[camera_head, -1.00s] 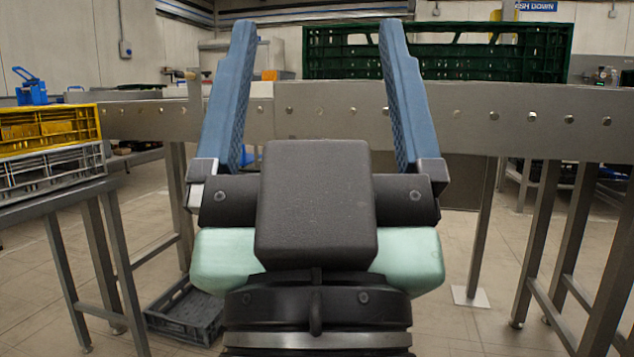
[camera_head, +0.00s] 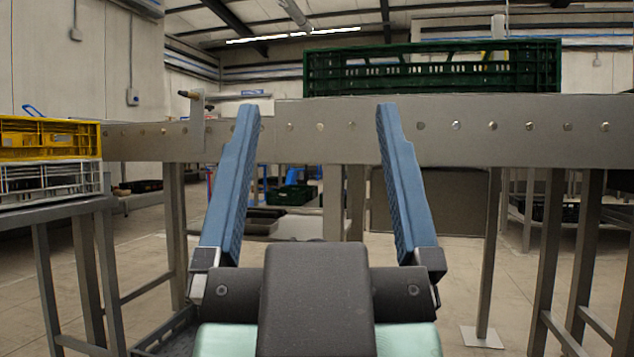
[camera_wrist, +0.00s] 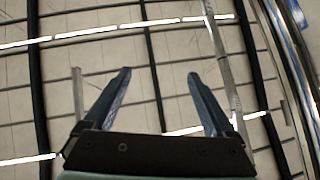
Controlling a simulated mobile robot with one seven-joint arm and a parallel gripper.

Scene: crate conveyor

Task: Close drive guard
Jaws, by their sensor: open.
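My gripper (camera_head: 318,110) is open and empty, with its two blue fingers pointing up in front of the conveyor (camera_head: 520,135). In the wrist view the open fingers (camera_wrist: 157,75) stand apart against the ceiling, with nothing between them. A metal bracket with a brown-tipped handle (camera_head: 197,120) stands at the conveyor's side, left of my fingers and apart from them in the head view. A flat dark grey panel (camera_head: 440,200) shows below the conveyor, partly behind my right finger. I cannot tell for sure which part is the drive guard, or whether it is open.
A dark green crate (camera_head: 430,70) sits on the conveyor. Yellow (camera_head: 50,140) and grey (camera_head: 50,180) crates are stacked on a stand at the left. Conveyor legs (camera_head: 545,250) stand at the right, and a dark crate (camera_head: 170,335) lies on the floor at lower left.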

